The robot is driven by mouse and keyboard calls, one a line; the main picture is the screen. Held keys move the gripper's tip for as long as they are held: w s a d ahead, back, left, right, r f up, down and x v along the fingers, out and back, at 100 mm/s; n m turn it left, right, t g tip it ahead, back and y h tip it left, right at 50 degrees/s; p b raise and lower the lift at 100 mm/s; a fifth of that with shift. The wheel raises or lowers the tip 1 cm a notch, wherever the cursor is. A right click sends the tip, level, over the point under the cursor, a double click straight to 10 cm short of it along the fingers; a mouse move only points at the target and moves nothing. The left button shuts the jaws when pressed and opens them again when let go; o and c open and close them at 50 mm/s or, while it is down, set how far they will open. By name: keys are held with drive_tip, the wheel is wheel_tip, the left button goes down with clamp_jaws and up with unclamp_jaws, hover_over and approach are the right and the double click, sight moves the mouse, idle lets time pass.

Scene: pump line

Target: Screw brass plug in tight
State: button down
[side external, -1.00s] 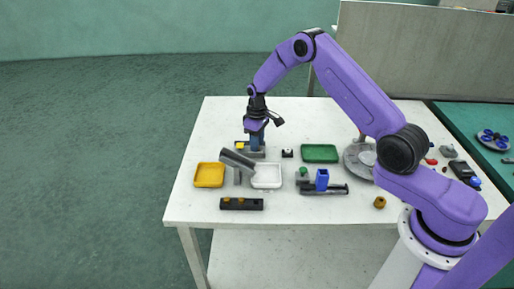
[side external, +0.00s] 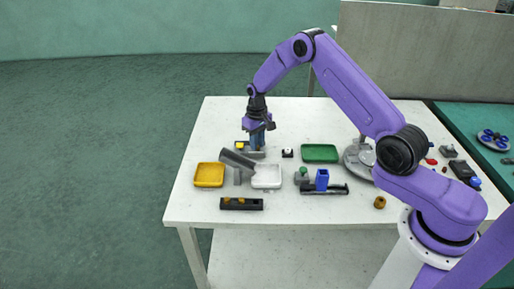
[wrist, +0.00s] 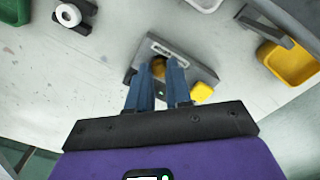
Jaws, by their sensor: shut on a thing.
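My gripper (side external: 257,140) points straight down over a small grey block (side external: 251,154) at the back left of the table. In the wrist view, the blue fingers of my gripper (wrist: 159,82) are closed around the brass plug (wrist: 158,67), of which only a small brassy part shows between the tips. The plug is at the grey block (wrist: 186,60); its thread and how deep it sits are hidden. A yellow part (wrist: 201,92) is on the block beside the right finger. In the side view the plug is hidden by the fingers.
A yellow tray (side external: 209,186), a white tray (side external: 266,187) and a tilted grey cylinder (side external: 237,159) stand in front of the block. A green tray (side external: 320,146) and a small black-and-white part (side external: 287,153) are to the right. The table's left back area is clear.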

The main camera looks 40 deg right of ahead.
drive_tip(key=shift+m, duration=1.1)
drive_tip(key=shift+m, duration=1.2)
drive_tip(key=m, duration=0.3)
drive_tip(key=shift+m, duration=0.8)
drive_tip(key=shift+m, duration=1)
drive_tip(key=m, duration=0.4)
drive_tip(key=shift+f, duration=0.1)
drive_tip(key=shift+s+m, duration=0.1)
drive_tip(key=shift+m, duration=0.4)
